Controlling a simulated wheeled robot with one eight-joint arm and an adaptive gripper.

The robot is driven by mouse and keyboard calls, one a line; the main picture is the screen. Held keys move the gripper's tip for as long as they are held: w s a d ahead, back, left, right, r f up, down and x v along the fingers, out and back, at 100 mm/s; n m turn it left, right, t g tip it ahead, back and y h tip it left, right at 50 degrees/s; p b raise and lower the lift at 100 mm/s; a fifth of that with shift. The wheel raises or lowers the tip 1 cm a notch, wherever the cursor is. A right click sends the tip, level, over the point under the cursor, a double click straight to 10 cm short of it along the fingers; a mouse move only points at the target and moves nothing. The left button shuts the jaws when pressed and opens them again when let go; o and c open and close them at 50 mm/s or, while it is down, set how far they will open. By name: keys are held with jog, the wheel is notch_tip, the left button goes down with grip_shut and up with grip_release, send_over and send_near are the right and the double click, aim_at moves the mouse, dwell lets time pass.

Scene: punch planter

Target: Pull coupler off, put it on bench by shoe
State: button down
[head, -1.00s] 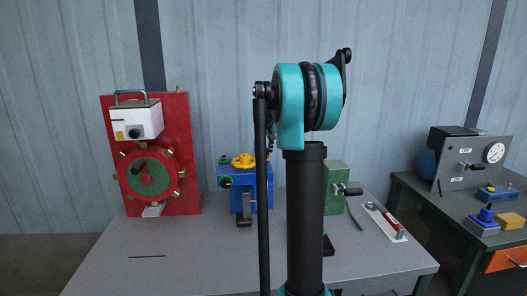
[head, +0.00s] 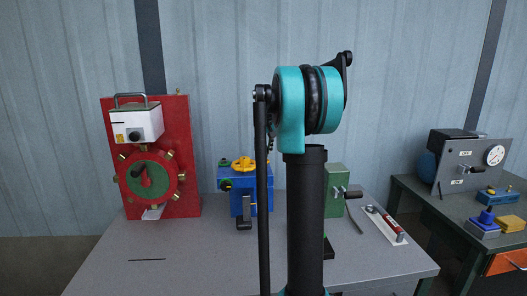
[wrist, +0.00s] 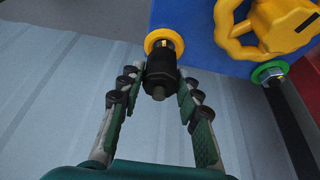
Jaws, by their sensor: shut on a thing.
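In the wrist view, the black coupler (wrist: 161,72) is in line with a yellow-ringed port (wrist: 164,40) on the blue box (wrist: 200,28). A short metallic and yellow piece shows between the coupler and the ring; I cannot tell whether they are still joined. My gripper (wrist: 160,84) has its two fingers on either side of the coupler and is shut on it. In the head view, the blue box (head: 238,187) stands on the grey bench (head: 200,262); my gripper and the coupler are hidden there. I cannot pick out the shoe for certain.
A red panel (head: 185,130) with a dial stands left on the bench. A green box (head: 336,177) and a white strip with a red-handled tool (head: 388,222) are on the right. My arm hides part of the bench middle. The front left is mostly clear.

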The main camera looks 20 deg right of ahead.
aim_at(264, 147)
jog(key=shift+r, duration=0.6)
jog(key=shift+r, duration=0.35)
jog(key=shift+r, duration=0.6)
jog(key=shift+r, duration=1.95)
jog(key=shift+s, duration=0.15)
